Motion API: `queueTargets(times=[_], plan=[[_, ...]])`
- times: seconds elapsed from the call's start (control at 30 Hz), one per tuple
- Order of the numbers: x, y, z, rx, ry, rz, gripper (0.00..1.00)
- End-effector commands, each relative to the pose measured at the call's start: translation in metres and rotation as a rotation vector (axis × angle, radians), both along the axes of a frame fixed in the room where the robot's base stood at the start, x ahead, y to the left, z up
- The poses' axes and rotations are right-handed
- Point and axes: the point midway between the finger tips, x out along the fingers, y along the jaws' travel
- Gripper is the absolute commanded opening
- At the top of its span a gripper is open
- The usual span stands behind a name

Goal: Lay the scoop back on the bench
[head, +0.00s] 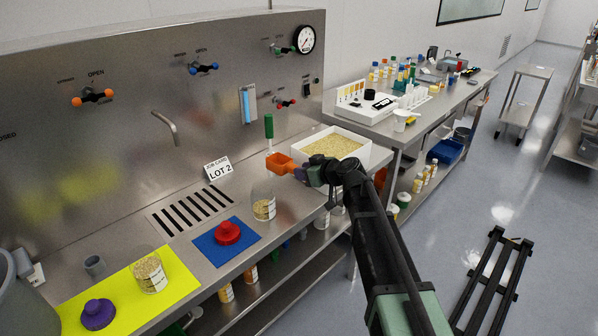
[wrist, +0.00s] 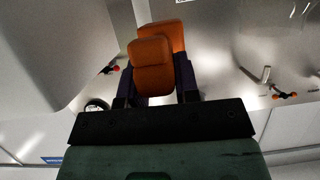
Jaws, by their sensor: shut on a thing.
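The orange scoop (head: 281,163) is held in the air above the steel bench (head: 221,285), left of the white grain tray in the head view. My gripper (head: 304,172) is shut on it from the right. In the wrist view the scoop (wrist: 153,52) shows as orange blocks between the two dark fingers of my gripper (wrist: 158,82). The scoop is over or near a clear jar with grain (head: 264,209); the exact gap cannot be told. The inside of the scoop is not clearly visible.
A white tray of grain (head: 367,155) stands at the bench's right end. A green-handled upright thing (head: 269,127) is close behind the scoop. A job card (head: 217,169), slotted grate (head: 190,212), blue mat (head: 207,250) with red knobbed piece (head: 228,232), and yellow mat (head: 124,308) lie leftward.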

Motion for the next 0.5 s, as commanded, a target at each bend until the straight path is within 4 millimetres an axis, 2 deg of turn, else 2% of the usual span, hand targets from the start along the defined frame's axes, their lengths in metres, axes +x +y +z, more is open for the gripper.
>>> queueTargets(times=[0.27, 0.5], plan=[[0.000, -0.004, -0.006, 0.001, -0.002, -0.045, 0.05], [0.000, -0.003, -0.036, 0.000, -0.002, -0.044, 0.05]])
